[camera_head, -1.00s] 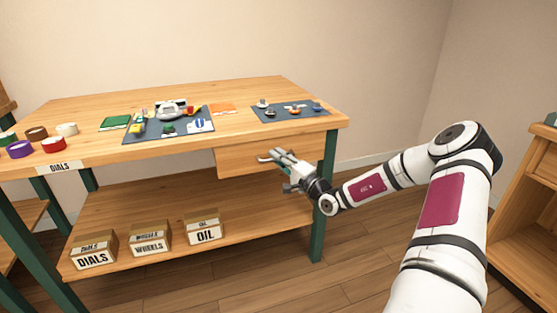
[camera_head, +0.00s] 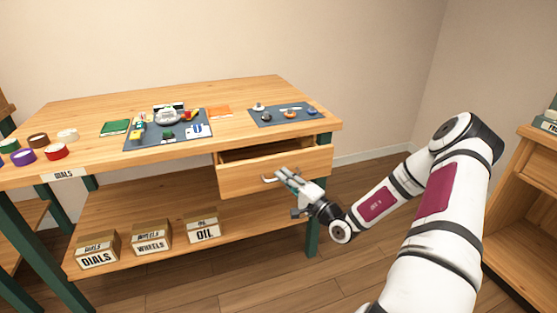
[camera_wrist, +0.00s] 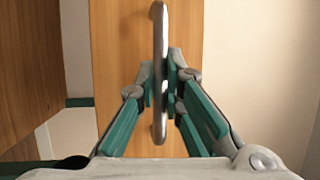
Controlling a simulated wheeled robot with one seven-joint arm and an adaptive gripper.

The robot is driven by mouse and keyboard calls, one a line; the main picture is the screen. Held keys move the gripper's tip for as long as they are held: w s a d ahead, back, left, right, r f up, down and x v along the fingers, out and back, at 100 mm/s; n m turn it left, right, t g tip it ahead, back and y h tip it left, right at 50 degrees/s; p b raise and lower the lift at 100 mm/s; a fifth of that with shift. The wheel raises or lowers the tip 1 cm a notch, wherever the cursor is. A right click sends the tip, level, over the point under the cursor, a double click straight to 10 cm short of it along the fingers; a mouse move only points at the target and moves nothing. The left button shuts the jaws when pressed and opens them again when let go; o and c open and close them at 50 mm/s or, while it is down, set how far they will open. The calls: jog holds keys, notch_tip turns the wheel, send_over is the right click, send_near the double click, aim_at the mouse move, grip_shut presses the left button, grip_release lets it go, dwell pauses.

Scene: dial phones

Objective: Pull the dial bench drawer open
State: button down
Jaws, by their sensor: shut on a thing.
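The wooden drawer (camera_head: 240,180) under the right part of the dial bench (camera_head: 110,166) stands partly open, with its dark inside showing above the front. Its metal bar handle (camera_head: 267,180) is on the drawer front. My gripper (camera_head: 282,177) is at the handle. In the wrist view the handle (camera_wrist: 160,30) runs upright between the two teal-padded fingers (camera_wrist: 161,95), which are shut on it. The drawer front (camera_wrist: 115,40) fills the middle behind the handle. The contents of the drawer cannot be made out.
Mats with small parts (camera_head: 135,141) (camera_head: 260,121) lie on the bench top. Boxes marked DIALS (camera_head: 97,258), WHEELS (camera_head: 152,245) and OIL (camera_head: 205,233) stand on the lower shelf. A wooden cabinet (camera_head: 520,210) is at the right. The floor in front is clear.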

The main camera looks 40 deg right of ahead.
jog(key=s+a+p, duration=0.2)
jog(key=s, duration=0.6)
jog(key=s+a+p, duration=0.2)
jog(key=s, duration=0.5)
jog(key=shift+s+a+p, duration=0.25)
jog(key=shift+s+p, duration=0.05)
jog(key=shift+s, duration=0.1)
jog(key=c, duration=2)
grip_release()
jog(key=shift+o, duration=0.2)
jog(key=v, duration=1.2)
